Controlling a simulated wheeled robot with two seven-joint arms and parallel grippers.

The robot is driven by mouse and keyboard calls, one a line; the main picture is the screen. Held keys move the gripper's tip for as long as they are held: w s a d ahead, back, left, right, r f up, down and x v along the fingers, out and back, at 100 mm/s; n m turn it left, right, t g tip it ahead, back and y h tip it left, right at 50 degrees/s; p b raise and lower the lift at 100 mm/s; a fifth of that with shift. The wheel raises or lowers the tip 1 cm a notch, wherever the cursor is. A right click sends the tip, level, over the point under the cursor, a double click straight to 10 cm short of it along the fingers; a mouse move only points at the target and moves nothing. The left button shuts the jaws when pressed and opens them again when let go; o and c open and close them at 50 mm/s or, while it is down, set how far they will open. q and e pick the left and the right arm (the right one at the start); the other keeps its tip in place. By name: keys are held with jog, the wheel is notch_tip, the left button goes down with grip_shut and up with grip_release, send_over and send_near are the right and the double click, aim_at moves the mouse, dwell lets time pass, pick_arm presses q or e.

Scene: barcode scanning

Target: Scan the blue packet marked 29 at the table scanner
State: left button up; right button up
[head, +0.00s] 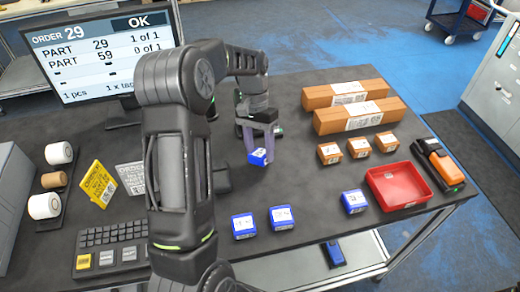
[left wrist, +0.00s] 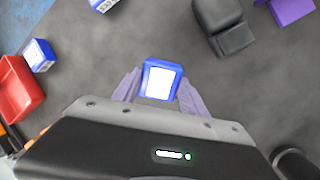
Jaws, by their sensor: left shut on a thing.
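My left gripper (head: 258,140) is shut on a blue packet (head: 260,157) and holds it above the middle of the table. In the left wrist view the packet (left wrist: 161,80) sits between the two purple fingers, its white label facing that camera; I cannot read its number. A black device (head: 221,179), seemingly the table scanner, stands left of the packet, partly hidden by my left arm. It also shows in the left wrist view (left wrist: 224,27), apart from the packet. The screen (head: 105,57) reads order 29, OK, part 29 1 of 1, part 59 0 of 1.
Several blue packets (head: 282,218) lie along the front edge. A red tray (head: 399,187), small orange boxes (head: 359,148), long cartons (head: 347,118) and an orange-black device (head: 438,165) are on the right. A keypad (head: 112,248), yellow card (head: 97,184) and tape rolls (head: 54,180) are left.

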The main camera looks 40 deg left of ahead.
pick_arm(q)
jog(key=s+d+r+p, duration=0.4)
jog(key=s+d+r, duration=0.4)
jog(key=d+r, duration=0.2)
jog(key=shift+p, duration=0.35)
jog(key=shift+r, duration=0.1)
jog(key=w+d+f+b, duration=0.1)
jog(key=w+d+f, duration=0.1)
jog(key=w, duration=0.3)
jog(key=w+d+f+b, duration=0.2)
jog(key=w+d, duration=0.1)
jog(key=w, duration=0.2)
jog(key=w+d+f+b, duration=0.1)
jog(key=w+d+f, duration=0.1)
jog(key=w, duration=0.3)
jog(key=shift+w+d+f, duration=0.2)
jog(key=shift+w+f, duration=0.15)
jog(key=shift+s+d, duration=0.1)
jog(key=shift+d, duration=0.05)
